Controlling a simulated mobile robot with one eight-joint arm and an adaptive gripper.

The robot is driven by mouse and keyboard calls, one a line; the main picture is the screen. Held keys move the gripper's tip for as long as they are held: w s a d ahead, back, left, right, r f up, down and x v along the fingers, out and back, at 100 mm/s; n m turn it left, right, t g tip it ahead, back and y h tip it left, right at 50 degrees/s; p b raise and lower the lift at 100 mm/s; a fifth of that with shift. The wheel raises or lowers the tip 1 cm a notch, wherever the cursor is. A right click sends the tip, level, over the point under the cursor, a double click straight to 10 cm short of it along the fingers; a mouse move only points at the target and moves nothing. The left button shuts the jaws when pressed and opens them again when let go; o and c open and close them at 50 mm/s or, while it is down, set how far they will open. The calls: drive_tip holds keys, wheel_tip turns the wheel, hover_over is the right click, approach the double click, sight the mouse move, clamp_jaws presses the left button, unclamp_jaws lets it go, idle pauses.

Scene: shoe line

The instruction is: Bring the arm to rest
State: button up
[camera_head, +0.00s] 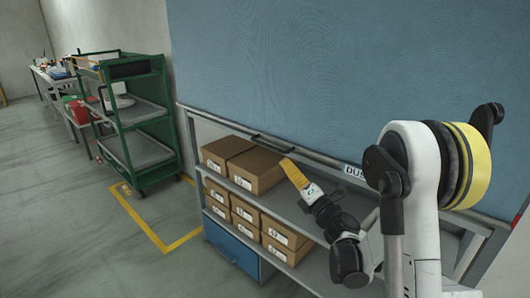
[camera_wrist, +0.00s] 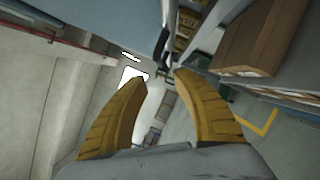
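My gripper (camera_head: 292,170) is at the end of my white arm in the head view, raised near the top shelf and pointing to the upper left. It is beside the right end of the cardboard boxes (camera_head: 257,168) on that shelf; I cannot tell if it touches them. In the wrist view, the two yellow fingers of my gripper (camera_wrist: 160,85) stand apart with nothing between them. A brown box (camera_wrist: 245,42) shows at the upper right there, apart from the fingers.
A grey shelf unit (camera_head: 325,197) holds several boxes on two levels, with a blue cabinet (camera_head: 231,250) below. A blue panel (camera_head: 330,70) stands behind it. A green cart (camera_head: 163,125) stands at the left, near yellow floor tape (camera_head: 143,228). The grey floor (camera_head: 70,220) at the left is clear.

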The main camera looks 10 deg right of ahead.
drive_tip(key=s+d+r+m+h, duration=0.2)
drive_tip(key=r+m+h, duration=0.2)
drive_tip(key=r+m, duration=0.15)
drive_tip(key=s+d+r+m+h, duration=0.2)
drive_tip(key=d+r+m+h, duration=0.15)
drive_tip(key=m, duration=0.35)
drive_tip(key=s+m+g+h, duration=0.2)
drive_tip(key=s+m+g, duration=0.2)
drive_tip(key=s+m, duration=0.15)
drive_tip(key=s+a+f+m+g+y, duration=0.1)
drive_tip(key=s+a+f+m+g, duration=0.2)
drive_tip(key=s, duration=0.5)
drive_tip(key=s+a+f+m+g+y, duration=0.1)
drive_tip(key=s+a+f+m+g, duration=0.1)
drive_tip(key=s+f, duration=0.3)
drive_tip(key=s+a+f+m+g+y, duration=0.1)
drive_tip(key=s+a+f+m+g, duration=0.2)
drive_tip(key=s, duration=0.9)
drive_tip(key=shift+s+a+f+m+g, duration=0.3)
drive_tip(key=shift+a+f+m, duration=0.3)
drive_tip(key=shift+a+m, duration=0.25)
drive_tip(key=shift+w+y, duration=0.1)
drive_tip(key=shift+y, duration=0.15)
